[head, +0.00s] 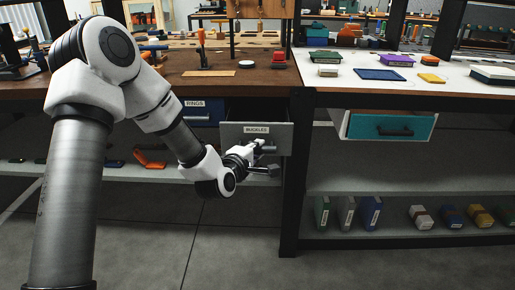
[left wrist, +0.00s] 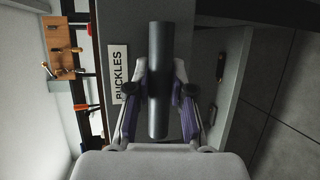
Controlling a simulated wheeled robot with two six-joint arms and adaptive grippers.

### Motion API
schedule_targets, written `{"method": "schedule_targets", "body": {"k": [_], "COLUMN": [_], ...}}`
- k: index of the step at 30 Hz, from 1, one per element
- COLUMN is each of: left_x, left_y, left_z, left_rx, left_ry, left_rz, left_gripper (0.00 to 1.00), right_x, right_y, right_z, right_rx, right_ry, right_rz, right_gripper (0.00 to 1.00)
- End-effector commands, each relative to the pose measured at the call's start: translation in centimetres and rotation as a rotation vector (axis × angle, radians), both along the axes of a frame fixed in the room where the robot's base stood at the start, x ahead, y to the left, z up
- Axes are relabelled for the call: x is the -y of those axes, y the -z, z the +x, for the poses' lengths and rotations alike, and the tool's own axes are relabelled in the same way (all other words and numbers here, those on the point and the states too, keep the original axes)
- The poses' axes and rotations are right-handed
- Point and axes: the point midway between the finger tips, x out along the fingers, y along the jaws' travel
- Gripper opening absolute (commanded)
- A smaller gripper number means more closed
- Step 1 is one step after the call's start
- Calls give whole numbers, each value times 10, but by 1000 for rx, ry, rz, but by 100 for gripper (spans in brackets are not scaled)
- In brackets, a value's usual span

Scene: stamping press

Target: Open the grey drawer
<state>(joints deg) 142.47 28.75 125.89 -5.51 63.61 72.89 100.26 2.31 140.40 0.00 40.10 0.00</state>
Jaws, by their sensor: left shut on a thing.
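The grey drawer (head: 238,131), labelled BUCKLES, is under the brown workbench and its front stands out from the bench, partly open. Its dark bar handle (left wrist: 158,80) shows in the left wrist view, between the fingers of my left gripper (left wrist: 160,105). The left gripper also shows in the head view (head: 262,158), at the drawer front, shut on the handle. The BUCKLES label (left wrist: 118,74) is beside the handle in the left wrist view. My right gripper is in neither view.
A blue drawer (head: 200,116) labelled RINGS is left of the grey one. A teal drawer (head: 392,126) stands out under the white bench at right. A black bench leg (head: 294,180) is just right of the grey drawer. The floor in front is clear.

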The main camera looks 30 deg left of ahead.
Motion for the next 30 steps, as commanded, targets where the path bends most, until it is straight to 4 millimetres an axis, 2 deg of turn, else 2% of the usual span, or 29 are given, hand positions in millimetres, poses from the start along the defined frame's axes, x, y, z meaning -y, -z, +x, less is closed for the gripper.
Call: {"method": "schedule_targets", "body": {"k": [7,20,21,23,30], "left_x": [11,13,13,13,13], "left_y": [0,-1,-1,-1,-1], "left_z": [-17,-21,-21,-21,-21], "left_rx": [2,3,3,3,3], "left_ry": [-1,-2,-2,-1,-1], "left_rz": [0,0,0,0,1], "left_gripper": [0,0,25,46,48], "right_x": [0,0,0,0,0], "right_y": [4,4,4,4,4], "right_z": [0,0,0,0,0], "right_rx": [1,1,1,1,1], "right_ry": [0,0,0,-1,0], "right_rz": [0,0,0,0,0], "right_gripper": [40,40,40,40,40]}}
